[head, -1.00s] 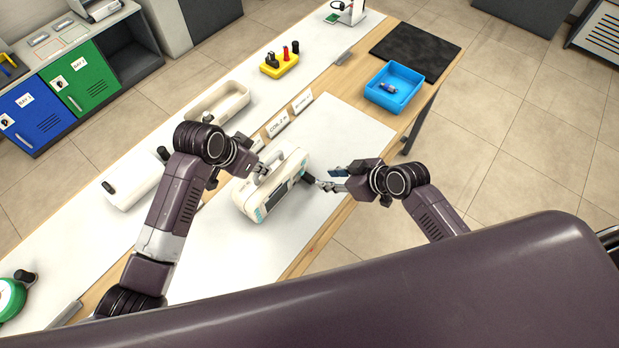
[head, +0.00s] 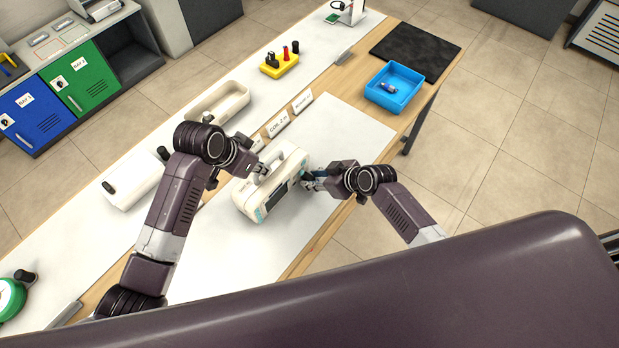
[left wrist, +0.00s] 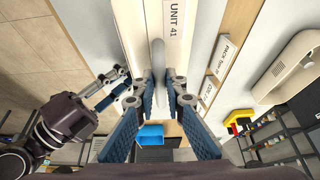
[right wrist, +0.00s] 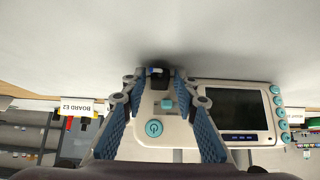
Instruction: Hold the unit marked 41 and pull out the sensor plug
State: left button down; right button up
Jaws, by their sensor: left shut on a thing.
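The unit marked 41 (head: 270,185) is a white monitor with a dark screen and teal trim, standing on the bench mat. Its "UNIT 41" label shows in the left wrist view (left wrist: 178,20). My left gripper (head: 258,170) is shut on the unit's top handle (left wrist: 157,62). My right gripper (head: 310,180) is open at the unit's right end. The plug is small and partly hidden in the head view.
A blue tray (head: 394,88) with a small item stands at the bench's far right, beside a black mat (head: 415,50). A yellow block (head: 279,66) with several plugs and a cream tray (head: 219,102) stand at the back. Name cards (head: 278,124) stand behind the unit.

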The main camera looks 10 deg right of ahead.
aim_at(327, 194)
jog(key=shift+c, duration=0.7)
grip_shut()
jog(key=shift+s+d, duration=0.15)
jog(key=shift+s, duration=0.1)
jog(key=shift+s+d, duration=0.75)
jog(key=shift+s, duration=0.15)
jog(key=shift+s+d, duration=0.7)
jog(key=shift+s, duration=0.2)
pick_arm(q)
jog(key=c, duration=1.9)
grip_release()
